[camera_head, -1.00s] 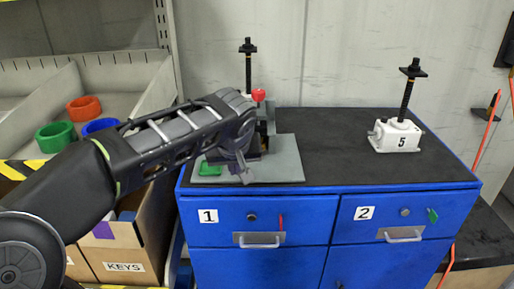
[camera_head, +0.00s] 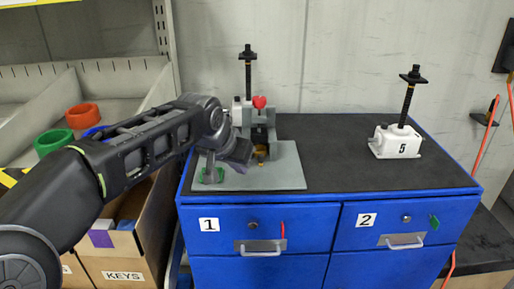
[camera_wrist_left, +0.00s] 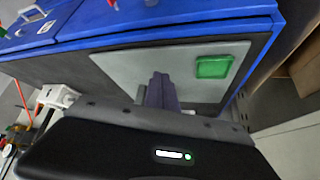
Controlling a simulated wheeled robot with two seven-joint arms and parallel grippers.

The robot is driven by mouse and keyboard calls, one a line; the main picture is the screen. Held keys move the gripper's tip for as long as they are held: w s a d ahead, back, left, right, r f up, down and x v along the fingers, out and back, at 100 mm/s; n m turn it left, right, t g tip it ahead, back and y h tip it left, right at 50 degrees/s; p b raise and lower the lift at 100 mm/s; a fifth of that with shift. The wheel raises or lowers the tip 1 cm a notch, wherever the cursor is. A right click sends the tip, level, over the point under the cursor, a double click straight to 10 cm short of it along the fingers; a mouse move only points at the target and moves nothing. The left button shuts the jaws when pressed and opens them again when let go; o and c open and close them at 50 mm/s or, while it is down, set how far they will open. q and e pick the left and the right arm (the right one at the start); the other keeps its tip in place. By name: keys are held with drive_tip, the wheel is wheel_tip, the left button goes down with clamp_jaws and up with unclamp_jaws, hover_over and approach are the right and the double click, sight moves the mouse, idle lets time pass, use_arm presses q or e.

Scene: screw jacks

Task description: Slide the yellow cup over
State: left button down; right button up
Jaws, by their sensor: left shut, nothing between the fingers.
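I cannot make out a clearly yellow cup in either view. A small brass-coloured piece (camera_head: 261,153) shows at the foot of the grey fixture (camera_head: 262,125), on the grey plate (camera_head: 280,178); I cannot tell whether it is a cup. My left gripper (camera_head: 240,157) is shut and empty, above the plate and just left of the brass-coloured piece. Its fingers (camera_wrist_left: 161,91) also show over the plate in the left wrist view. A green pad (camera_wrist_left: 213,67) lies on the plate beside them. My right gripper is not in view.
A white screw jack marked 5 (camera_head: 396,142) stands at the right of the blue cabinet's dark top (camera_head: 330,160); another jack (camera_head: 248,75) is behind the fixture. The middle of the top is clear. Red (camera_head: 83,116) and green (camera_head: 53,141) rings sit in the left bin.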

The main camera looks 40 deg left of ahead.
use_arm(q)
drive_tip(key=p, duration=0.3)
hover_over(257, 167)
drive_tip(key=shift+s, duration=0.15)
drive_tip(key=shift+w+f+p, duration=0.1)
drive_tip(key=shift+w+p, duration=0.15)
drive_tip(key=shift+p, duration=0.25)
drive_tip(key=shift+f+b, duration=0.45)
drive_tip(key=shift+f, duration=0.3)
drive_tip(key=shift+s, duration=0.2)
